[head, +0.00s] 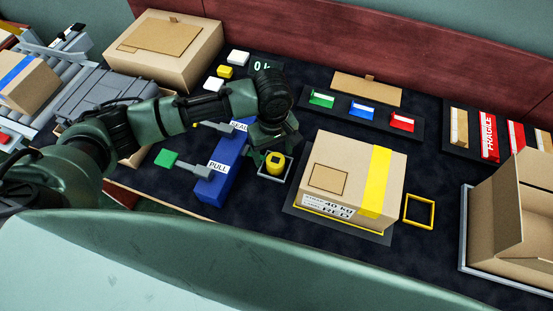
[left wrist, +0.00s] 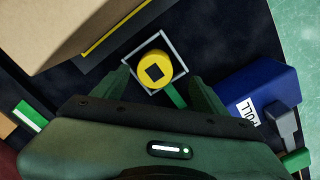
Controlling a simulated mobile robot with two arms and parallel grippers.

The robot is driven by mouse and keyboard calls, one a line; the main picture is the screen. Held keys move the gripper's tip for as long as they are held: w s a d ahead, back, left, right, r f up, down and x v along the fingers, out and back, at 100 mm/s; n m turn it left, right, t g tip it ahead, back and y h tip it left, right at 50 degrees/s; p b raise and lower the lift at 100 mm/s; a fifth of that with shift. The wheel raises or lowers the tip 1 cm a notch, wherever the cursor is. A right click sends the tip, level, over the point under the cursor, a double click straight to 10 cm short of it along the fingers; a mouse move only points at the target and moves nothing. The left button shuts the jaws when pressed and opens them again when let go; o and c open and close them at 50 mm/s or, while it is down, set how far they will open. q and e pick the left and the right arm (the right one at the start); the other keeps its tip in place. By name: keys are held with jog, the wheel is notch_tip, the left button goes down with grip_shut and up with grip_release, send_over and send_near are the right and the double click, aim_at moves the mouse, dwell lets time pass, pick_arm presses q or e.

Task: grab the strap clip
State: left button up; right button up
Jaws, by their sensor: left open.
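A yellow round piece with a dark square on top (head: 275,163), the likely strap clip, stands inside a small grey square frame (head: 288,177) on the dark table mat. It also shows in the left wrist view (left wrist: 155,69), with a green strip beside it. My left gripper (head: 272,141) is above and close to it. In the left wrist view my left gripper (left wrist: 162,84) is open, its green fingers apart on either side of the near part of the frame, with nothing held. My right gripper is not in view.
A blue block marked PULL (head: 218,172) stands just left of the gripper. A large taped carton (head: 335,165) stands close on the right, with a yellow square ring (head: 419,211) beyond it. An open box (head: 515,220) is at far right.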

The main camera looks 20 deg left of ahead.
aim_at(276, 160)
pick_arm(q)
jog(key=f, duration=0.4)
jog(key=shift+w+d+f, duration=0.2)
jog(key=shift+w+f, duration=0.15)
jog(key=shift+f, duration=0.15)
jog(key=c, duration=1.3)
jog(key=shift+c, duration=1.2)
